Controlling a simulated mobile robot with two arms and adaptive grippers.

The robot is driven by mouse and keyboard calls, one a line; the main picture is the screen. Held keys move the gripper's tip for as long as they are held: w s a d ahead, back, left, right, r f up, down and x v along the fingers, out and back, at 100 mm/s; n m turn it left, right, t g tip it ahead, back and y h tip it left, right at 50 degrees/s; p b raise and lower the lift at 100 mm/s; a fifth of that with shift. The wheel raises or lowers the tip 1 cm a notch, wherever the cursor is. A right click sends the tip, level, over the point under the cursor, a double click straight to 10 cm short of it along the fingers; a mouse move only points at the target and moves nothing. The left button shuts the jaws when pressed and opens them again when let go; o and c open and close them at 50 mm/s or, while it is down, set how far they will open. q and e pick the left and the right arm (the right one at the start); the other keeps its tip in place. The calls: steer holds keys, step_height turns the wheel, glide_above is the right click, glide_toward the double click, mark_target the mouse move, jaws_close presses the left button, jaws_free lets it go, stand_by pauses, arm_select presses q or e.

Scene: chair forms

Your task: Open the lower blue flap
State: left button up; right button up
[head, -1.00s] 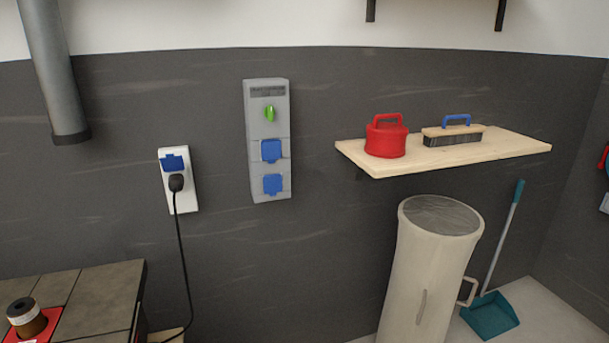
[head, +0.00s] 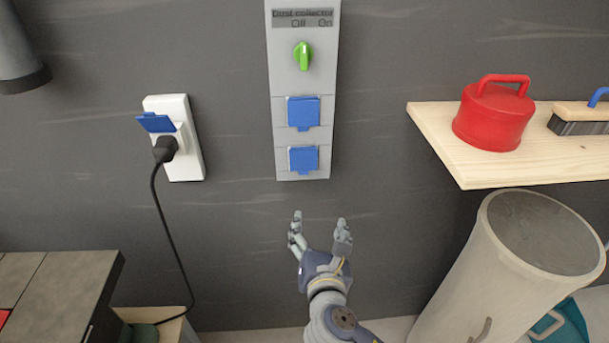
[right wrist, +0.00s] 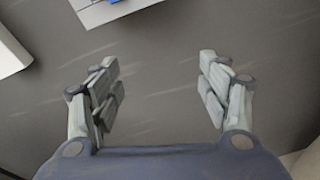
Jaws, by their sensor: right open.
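The lower blue flap (head: 304,159) is closed on the grey dust collector panel (head: 287,55) on the dark wall. The upper blue flap (head: 303,112) sits just above it, also closed. My right gripper (head: 320,225) is open and empty, below the panel and apart from it. In the right wrist view, the open right gripper (right wrist: 163,88) has its fingers spread wide, with only dark wall between them. The panel's lower edge (right wrist: 110,12) shows at the top there, with a sliver of blue. My left gripper is not in view.
A white socket (head: 186,150) with a raised blue lid and a black plug is left of the panel. A wooden shelf (head: 475,168) with a red container (head: 492,117) and a brush (head: 580,120) is right. A tall pale bin (head: 510,255) stands below it.

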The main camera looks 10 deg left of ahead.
mark_target(304, 169)
steer(key=s+a+r+n+t+y, duration=0.1)
steer(key=s+a+r+n+t, duration=0.15)
steer(key=r, duration=0.55)
steer(key=shift+n+g, duration=0.35)
steer(key=shift+n, duration=0.1)
steer(key=x, duration=0.8)
steer(key=shift+w+d+r, duration=0.2)
steer(key=shift+w+d, duration=0.05)
steer(key=shift+w+a+p, duration=0.2)
steer(key=shift+w+p, duration=0.1)
steer(key=shift+w, duration=0.35)
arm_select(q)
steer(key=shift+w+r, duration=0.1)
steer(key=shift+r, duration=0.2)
arm_select(e)
steer(key=shift+c, duration=0.6)
